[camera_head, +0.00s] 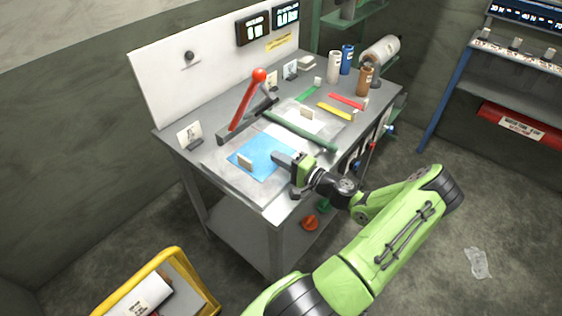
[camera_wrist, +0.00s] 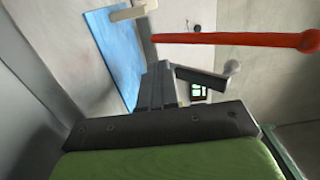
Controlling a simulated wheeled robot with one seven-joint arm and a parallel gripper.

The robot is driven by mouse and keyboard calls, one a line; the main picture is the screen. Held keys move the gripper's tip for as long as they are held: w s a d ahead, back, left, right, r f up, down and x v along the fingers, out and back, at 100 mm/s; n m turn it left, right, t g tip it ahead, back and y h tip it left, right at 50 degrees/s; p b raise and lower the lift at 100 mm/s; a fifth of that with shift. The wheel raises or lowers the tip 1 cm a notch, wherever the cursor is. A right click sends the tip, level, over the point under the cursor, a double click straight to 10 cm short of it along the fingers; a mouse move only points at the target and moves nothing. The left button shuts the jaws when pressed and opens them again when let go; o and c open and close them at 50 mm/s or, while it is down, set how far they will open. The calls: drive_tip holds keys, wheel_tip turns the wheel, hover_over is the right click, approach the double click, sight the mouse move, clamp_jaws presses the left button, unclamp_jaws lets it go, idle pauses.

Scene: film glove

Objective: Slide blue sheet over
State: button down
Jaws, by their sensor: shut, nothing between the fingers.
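The blue sheet (camera_head: 262,152) lies flat on the grey workbench top, near its front left part. A small beige block (camera_head: 245,162) sits on the sheet near its left edge. My gripper (camera_head: 277,157) is shut and empty, at the right part of the sheet; I cannot tell whether it touches it. In the wrist view the blue sheet (camera_wrist: 117,50) stretches up beyond my gripper (camera_wrist: 158,68), with the beige block (camera_wrist: 133,12) at the top. Part of the sheet is hidden behind my gripper in the head view.
A lever with a red handle (camera_head: 247,100) stands behind the sheet; it crosses the wrist view (camera_wrist: 235,39). A green bar (camera_head: 300,131) lies to its right, by a pale sheet with another beige block (camera_head: 307,113). A yellow cart (camera_head: 172,262) is at lower left.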

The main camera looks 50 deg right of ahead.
sight(259, 170)
drive_tip(key=w, duration=0.6)
drive_tip(key=shift+a, duration=0.25)
drive_tip(key=a, duration=0.1)
drive_tip(key=s+a, duration=0.1)
drive_tip(key=a, duration=0.1)
drive_tip(key=shift+s+a, duration=0.15)
drive_tip(key=shift+a, duration=0.2)
drive_tip(key=shift+s, duration=0.1)
